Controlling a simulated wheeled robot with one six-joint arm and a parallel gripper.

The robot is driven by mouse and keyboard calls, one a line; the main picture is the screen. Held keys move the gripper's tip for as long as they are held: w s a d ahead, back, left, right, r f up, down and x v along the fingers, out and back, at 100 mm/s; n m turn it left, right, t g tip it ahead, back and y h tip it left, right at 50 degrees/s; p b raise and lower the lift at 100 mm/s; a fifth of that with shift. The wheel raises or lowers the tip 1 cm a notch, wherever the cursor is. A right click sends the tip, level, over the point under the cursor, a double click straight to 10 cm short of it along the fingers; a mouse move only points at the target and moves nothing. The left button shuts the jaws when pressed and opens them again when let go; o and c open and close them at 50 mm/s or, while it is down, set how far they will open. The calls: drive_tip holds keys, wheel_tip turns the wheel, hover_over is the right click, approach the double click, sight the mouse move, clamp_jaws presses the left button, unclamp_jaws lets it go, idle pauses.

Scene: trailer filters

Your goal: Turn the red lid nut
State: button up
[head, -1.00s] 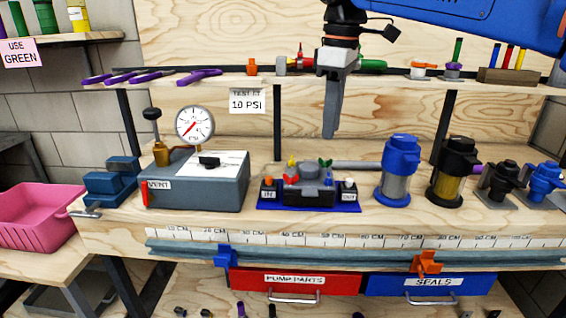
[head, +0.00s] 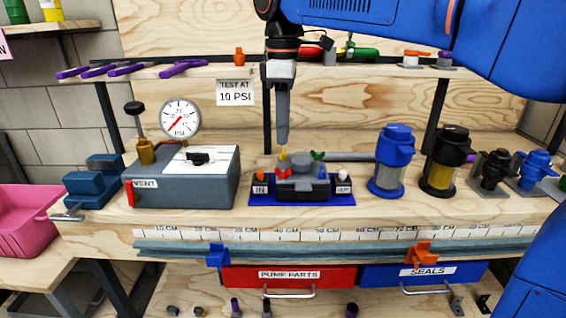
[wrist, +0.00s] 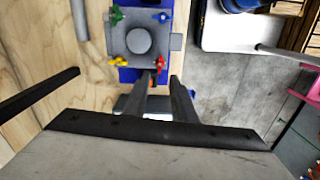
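The red lid nut (head: 284,173) is a small winged knob at the front left of a grey square lid (head: 302,160) on a dark filter housing. In the wrist view the red nut (wrist: 160,63) is at the lid's lower right corner. A yellow nut (wrist: 118,62), a green nut (wrist: 116,15) and a blue nut (wrist: 163,17) mark the other corners. My gripper (head: 283,142) points down above the lid's left side, apart from the nuts. In the wrist view my gripper (wrist: 161,82) is open and empty, its fingertips just below the red nut.
A grey test box (head: 183,178) with a pressure gauge (head: 180,118) stands left of the housing. A blue filter (head: 392,160) and a black filter (head: 443,165) stand to the right. A tool shelf (head: 210,72) runs behind my gripper. The bench front carries a ruler (head: 300,233).

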sight(283, 169)
wheel_tip(283, 169, down, 9)
drive_tip(key=shift+f, duration=0.1)
idle(0.3)
clamp_jaws()
